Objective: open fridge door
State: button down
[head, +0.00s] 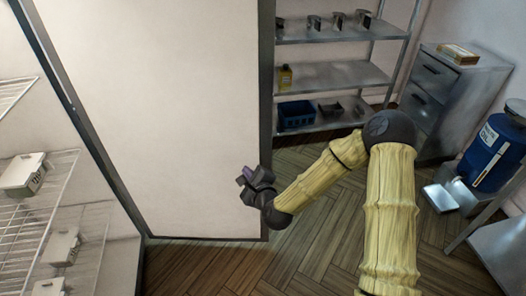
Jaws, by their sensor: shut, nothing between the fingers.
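The fridge door (180,120) is a large pale panel with a dark grey edge. It stands open, with the fridge interior showing to its left. My gripper (243,181) is shut and empty, in front of the door's lower right part near its dark right edge. I cannot tell whether it touches the door. No door handle shows. Inside the fridge, wire shelves (38,225) hold white boxes (24,175).
A drawer cabinet (440,95) and a blue drum (490,150) stand at the right. Wooden floor (315,235) is clear below my arm.

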aim_at(263, 137)
jog(key=w+d+m+t+h+b, duration=0.1)
jog(key=m+h, duration=0.1)
jog(key=m, duration=0.3)
jog(key=w+d+f+m+t+h+b, duration=0.1)
jog(key=m+t+h, duration=0.1)
jog(key=m, duration=0.3)
jog(key=w+d+f+m+t+h+b, duration=0.1)
jog(key=d+m+h, duration=0.1)
jog(key=m, duration=0.3)
jog(key=shift+t, duration=0.4)
jog(key=shift+w, duration=0.2)
jog(key=w, duration=0.4)
jog(key=w+p, duration=0.1)
jog(key=w, duration=0.8)
jog(key=shift+w+a+f, duration=0.1)
jog(key=shift+w+a, duration=0.3)
